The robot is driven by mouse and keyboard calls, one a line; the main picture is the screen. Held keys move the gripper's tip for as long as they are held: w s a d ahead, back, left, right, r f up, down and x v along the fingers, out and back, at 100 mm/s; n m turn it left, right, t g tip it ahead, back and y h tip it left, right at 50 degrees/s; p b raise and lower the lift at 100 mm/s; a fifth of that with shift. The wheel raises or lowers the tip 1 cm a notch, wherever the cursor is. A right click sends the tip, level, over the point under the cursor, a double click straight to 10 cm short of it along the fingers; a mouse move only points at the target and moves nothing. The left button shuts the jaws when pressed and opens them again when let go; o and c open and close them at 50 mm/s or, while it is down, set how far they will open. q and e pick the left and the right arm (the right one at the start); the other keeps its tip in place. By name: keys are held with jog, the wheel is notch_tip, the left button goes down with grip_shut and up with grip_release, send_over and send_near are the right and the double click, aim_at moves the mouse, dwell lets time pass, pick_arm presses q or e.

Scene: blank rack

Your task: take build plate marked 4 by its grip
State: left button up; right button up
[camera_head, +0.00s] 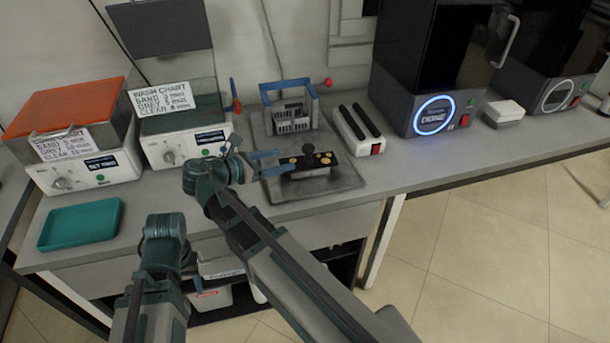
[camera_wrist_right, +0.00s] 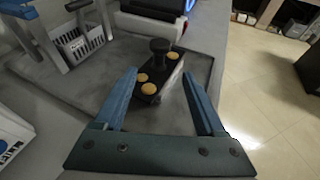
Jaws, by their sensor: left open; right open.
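A dark build plate (camera_head: 318,169) with several orange-yellow discs lies on the grey mat. A black knob-shaped grip (camera_head: 308,149) stands up from it. No number can be read on it. In the right wrist view the plate (camera_wrist_right: 150,98) and its grip (camera_wrist_right: 160,46) show ahead, between the lines of my fingers. My right gripper (camera_head: 283,161) is open and empty, with its blue fingertips at the plate's left end. It also shows in the right wrist view (camera_wrist_right: 158,73). My left gripper (camera_head: 165,226) is at lower left, away from the plate; its fingers are hard to make out.
A blue-framed basket (camera_head: 291,120) stands behind the plate. A white block with two black bars (camera_head: 357,128) is to its right, then a dark machine with a lit ring (camera_head: 433,115). Wash units (camera_head: 82,157) and a teal tray (camera_head: 80,224) are left. The mat's front (camera_head: 315,192) is clear.

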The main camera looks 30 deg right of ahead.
jog(key=shift+w, duration=0.1)
jog(key=b, duration=0.2)
send_near(316, 157)
jog(key=d, duration=0.3)
jog(key=shift+w+d+r, duration=0.15)
jog(key=shift+w+r, duration=0.15)
jog(key=shift+r, duration=0.1)
jog(key=shift+b+x, duration=0.95)
jog(key=shift+x, duration=2.25)
jog(key=shift+r, duration=0.2)
grip_shut()
